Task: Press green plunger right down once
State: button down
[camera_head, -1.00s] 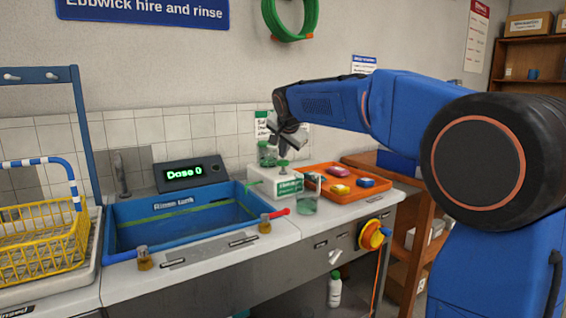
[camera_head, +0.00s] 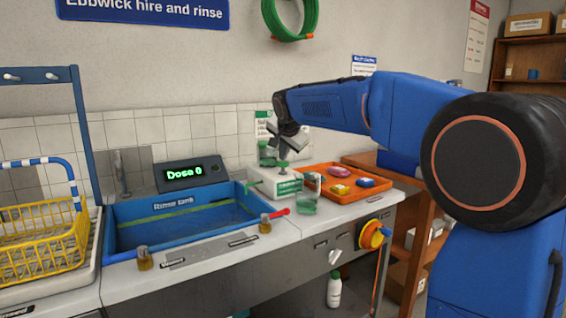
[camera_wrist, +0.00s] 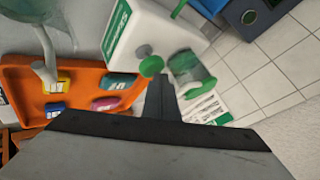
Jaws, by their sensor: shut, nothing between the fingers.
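The green plunger (camera_head: 283,164) stands upright on top of a white dispenser box (camera_head: 282,182) with a green label. In the wrist view its round green head (camera_wrist: 151,66) lies just beyond my fingertips. My gripper (camera_head: 287,152) is shut and empty and points down above the plunger. In the wrist view the closed fingers (camera_wrist: 161,82) end close beside the plunger head; I cannot tell whether they touch it. A display (camera_head: 190,174) reads "Dose 0".
A clear green bottle (camera_wrist: 190,70) stands close to the plunger. A glass beaker (camera_head: 307,200) with green liquid is in front of the box. An orange tray (camera_head: 318,170) with several coloured blocks lies to the right, and a blue rinse tank (camera_head: 130,240) to the left.

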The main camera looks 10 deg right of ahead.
aim_at(283, 163)
jog(key=shift+f, duration=0.75)
dwell(0.8)
jog(key=shift+r, duration=1.55)
notch_tip(283, 163, up, 5)
dwell(0.3)
dwell(0.5)
